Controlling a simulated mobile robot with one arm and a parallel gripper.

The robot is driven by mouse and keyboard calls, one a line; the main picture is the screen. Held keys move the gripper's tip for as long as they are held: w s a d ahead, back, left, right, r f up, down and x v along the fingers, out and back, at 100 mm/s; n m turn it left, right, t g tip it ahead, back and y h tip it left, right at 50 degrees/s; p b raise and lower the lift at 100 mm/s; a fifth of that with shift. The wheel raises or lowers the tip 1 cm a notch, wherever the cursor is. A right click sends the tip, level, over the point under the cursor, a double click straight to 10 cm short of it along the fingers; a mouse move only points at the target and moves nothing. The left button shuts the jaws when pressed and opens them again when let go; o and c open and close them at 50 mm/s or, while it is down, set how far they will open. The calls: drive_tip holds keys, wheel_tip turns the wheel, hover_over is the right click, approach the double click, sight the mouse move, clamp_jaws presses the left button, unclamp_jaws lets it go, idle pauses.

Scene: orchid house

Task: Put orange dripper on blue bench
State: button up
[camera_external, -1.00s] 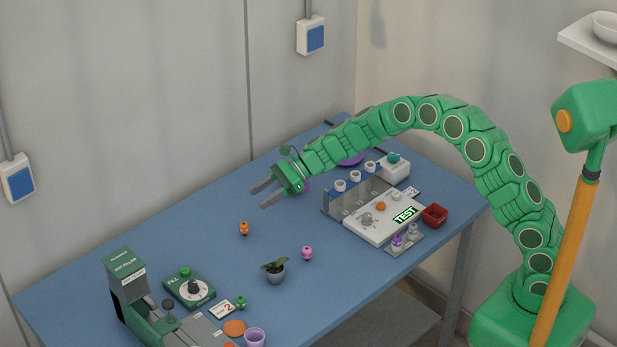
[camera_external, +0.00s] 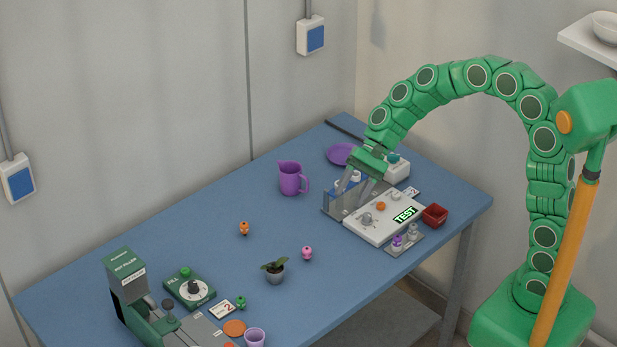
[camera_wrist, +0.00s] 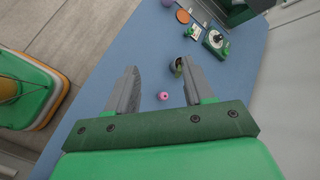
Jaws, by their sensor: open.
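The orange dripper (camera_external: 244,228) stands on the blue bench (camera_external: 190,258), left of the middle, in the external view. I cannot make it out in the wrist view. My gripper (camera_external: 352,198) is open and empty, pointing down above the test station at the bench's back right, well to the right of the orange dripper. In the wrist view my gripper's two fingers (camera_wrist: 160,85) are apart, with a pink dripper (camera_wrist: 163,96) seen far off between them. The pink dripper also shows in the external view (camera_external: 307,253).
A purple jug (camera_external: 290,180) and purple plate (camera_external: 340,154) stand behind. The white test station (camera_external: 380,222), red box (camera_external: 435,215) and dripper holder (camera_external: 404,243) are at right. A potted plant (camera_external: 274,272) stands near the front. The green pot filler (camera_external: 128,275) is front left.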

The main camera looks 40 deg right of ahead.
drive_tip(key=s+d+f+n+g+h, duration=0.1)
drive_tip(key=s+d+n+h, duration=0.7)
drive_tip(key=s+d, duration=1.9)
drive_tip(key=s+h, duration=0.1)
drive_tip(key=s, duration=0.3)
drive_tip(key=shift+s+d+f, duration=0.2)
drive_tip(key=shift+s+f, duration=0.05)
